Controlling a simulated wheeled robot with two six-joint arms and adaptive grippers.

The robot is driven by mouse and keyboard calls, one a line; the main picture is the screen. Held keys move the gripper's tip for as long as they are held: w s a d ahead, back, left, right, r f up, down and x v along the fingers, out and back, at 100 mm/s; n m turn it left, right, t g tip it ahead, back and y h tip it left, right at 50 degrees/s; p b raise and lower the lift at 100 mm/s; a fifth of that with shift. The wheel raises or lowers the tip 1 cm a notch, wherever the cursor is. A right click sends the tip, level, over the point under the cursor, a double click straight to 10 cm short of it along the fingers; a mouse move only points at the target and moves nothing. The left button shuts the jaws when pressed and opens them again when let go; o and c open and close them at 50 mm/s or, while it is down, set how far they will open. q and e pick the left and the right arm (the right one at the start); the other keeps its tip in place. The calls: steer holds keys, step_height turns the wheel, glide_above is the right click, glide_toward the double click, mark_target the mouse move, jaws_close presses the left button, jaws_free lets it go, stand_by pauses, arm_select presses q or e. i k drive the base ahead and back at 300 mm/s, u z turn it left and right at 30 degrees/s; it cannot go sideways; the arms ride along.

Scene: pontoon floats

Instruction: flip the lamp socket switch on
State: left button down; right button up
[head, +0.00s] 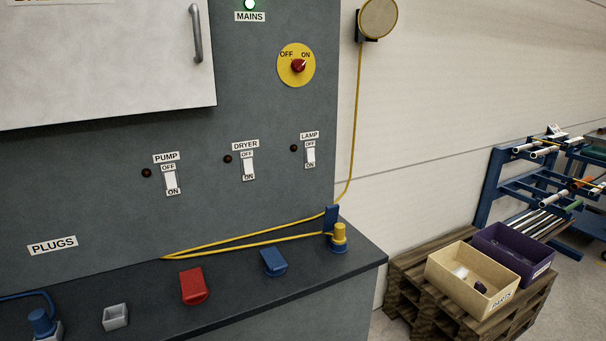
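The lamp switch (310,155) is a small white rocker on the grey panel, under a LAMP label, with OFF above and ON below. I cannot tell which way it is tipped. The small indicator (294,148) beside it is dark. The pump switch (171,181) and dryer switch (247,165) sit in a row to its left, also with dark indicators. A round lamp (378,18) is at the upper right, with a yellow cord running down to the ledge. Neither of my grippers is in view.
The mains light (250,4) glows green above a red rotary knob (298,65) turned towards ON. A yellow plug (339,238), red block (193,286) and blue block (273,262) are on the ledge (235,299). A parts box (450,287) stands on pallets at right.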

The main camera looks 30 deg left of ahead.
mark_target(311, 157)
steer(key=z, duration=0.1)
steer(key=k, duration=0.1)
steer(key=u, duration=0.35)
steer(key=i, duration=1)
steer(key=z, duration=0.2)
